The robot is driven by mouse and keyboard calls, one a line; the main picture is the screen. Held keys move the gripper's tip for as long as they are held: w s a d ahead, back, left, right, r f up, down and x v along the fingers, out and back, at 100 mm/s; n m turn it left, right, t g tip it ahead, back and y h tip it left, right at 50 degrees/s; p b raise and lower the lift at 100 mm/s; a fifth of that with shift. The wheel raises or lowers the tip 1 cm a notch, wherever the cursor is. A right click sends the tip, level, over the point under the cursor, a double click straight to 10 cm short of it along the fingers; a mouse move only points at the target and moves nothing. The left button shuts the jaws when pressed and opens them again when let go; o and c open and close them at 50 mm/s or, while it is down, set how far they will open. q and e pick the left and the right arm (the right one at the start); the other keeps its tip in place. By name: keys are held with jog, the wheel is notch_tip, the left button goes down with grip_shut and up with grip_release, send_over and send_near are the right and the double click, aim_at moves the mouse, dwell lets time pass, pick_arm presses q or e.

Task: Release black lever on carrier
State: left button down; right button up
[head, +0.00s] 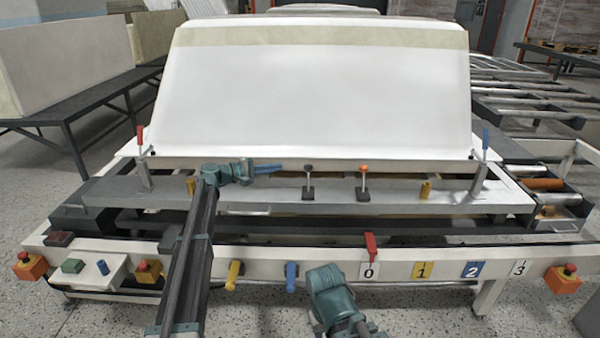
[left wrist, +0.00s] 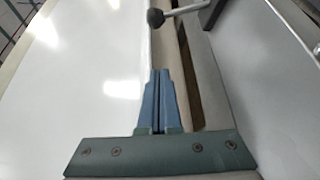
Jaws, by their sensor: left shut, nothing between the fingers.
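The black lever (head: 308,180) stands upright on the grey carrier (head: 400,205), a thin metal rod with a black knob and a dark base. My left gripper (head: 280,168) is to the left of it, with its blue fingers together and pointing right towards the knob across a small gap. In the left wrist view, the shut fingers (left wrist: 158,72) are empty, and the lever (left wrist: 178,12) shows beyond their tips at the top. My right gripper (head: 366,330) is low in the head view at the bottom edge, and its fingers are not clear.
An orange-knobbed lever (head: 363,180) stands right of the black one. A white tub shell (head: 310,100) rises behind the carrier. A red-handled clamp (head: 141,150) and a blue-handled clamp (head: 484,150) stand at its ends. A white front rail (head: 420,258) holds coloured handles, buttons and number plates.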

aim_at(308, 175)
pick_arm(q)
jog(key=shift+w+a, duration=0.2)
jog(key=shift+w, duration=0.05)
jog(key=b+x, duration=0.1)
jog(key=x, duration=0.8)
jog(key=shift+w+d, duration=0.25)
jog(key=shift+d, duration=0.05)
jog(key=s, duration=0.2)
jog(key=s+d+r, duration=0.1)
jog(key=shift+p, duration=0.35)
jog(key=shift+s, duration=0.45)
jog(key=shift+s+r+t, duration=0.1)
jog(key=shift+s+t, duration=0.1)
jog(key=shift+t, duration=0.1)
